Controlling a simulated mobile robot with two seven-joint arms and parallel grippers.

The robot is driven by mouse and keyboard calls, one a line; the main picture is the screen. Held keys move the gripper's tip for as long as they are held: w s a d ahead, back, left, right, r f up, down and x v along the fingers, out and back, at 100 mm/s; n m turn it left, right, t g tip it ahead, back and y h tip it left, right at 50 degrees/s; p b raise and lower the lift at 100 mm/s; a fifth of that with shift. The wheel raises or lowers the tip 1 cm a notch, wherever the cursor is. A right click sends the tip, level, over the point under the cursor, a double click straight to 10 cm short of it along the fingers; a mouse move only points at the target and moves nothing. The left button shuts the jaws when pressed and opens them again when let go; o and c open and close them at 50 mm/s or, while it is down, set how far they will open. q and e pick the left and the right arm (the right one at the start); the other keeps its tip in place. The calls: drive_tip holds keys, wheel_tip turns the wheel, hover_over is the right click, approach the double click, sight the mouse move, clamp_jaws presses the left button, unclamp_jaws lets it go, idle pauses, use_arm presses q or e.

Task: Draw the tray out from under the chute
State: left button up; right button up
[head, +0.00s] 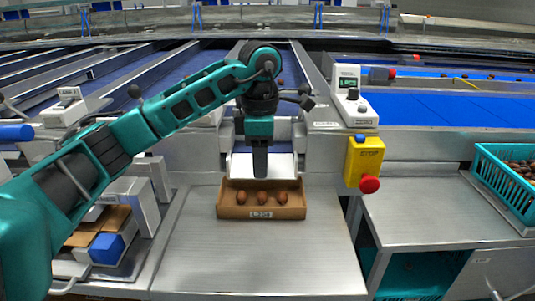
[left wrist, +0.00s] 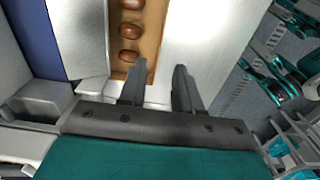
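The tray (head: 232,212) is a shallow brown box with a label on its front wall. It sits on the steel table just below the white chute (head: 283,165), its front part showing. Three brown dates (head: 262,198) lie in it. The tray (left wrist: 154,30) and dates (left wrist: 131,31) also show in the left wrist view. My left gripper (head: 260,176) points down in front of the chute, over the tray's back part. In the left wrist view, its two fingers (left wrist: 160,72) are apart with nothing held between them, near the tray's edge. My right gripper is not in view.
A yellow stop box with a red button (head: 365,163) stands right of the tray. A teal crate of dates (head: 503,190) is at the far right. Small boxes (head: 108,247) stand at the left. The steel table (head: 260,262) in front of the tray is clear.

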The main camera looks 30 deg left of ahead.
sight(261, 208)
use_arm(q)
wheel_tip(261, 208, down, 13)
drive_tip(key=shift+s+r+b, duration=0.1)
drive_tip(key=shift+b, duration=0.3)
idle(0.4)
drive_tip(key=shift+c, duration=0.3)
clamp_jaws()
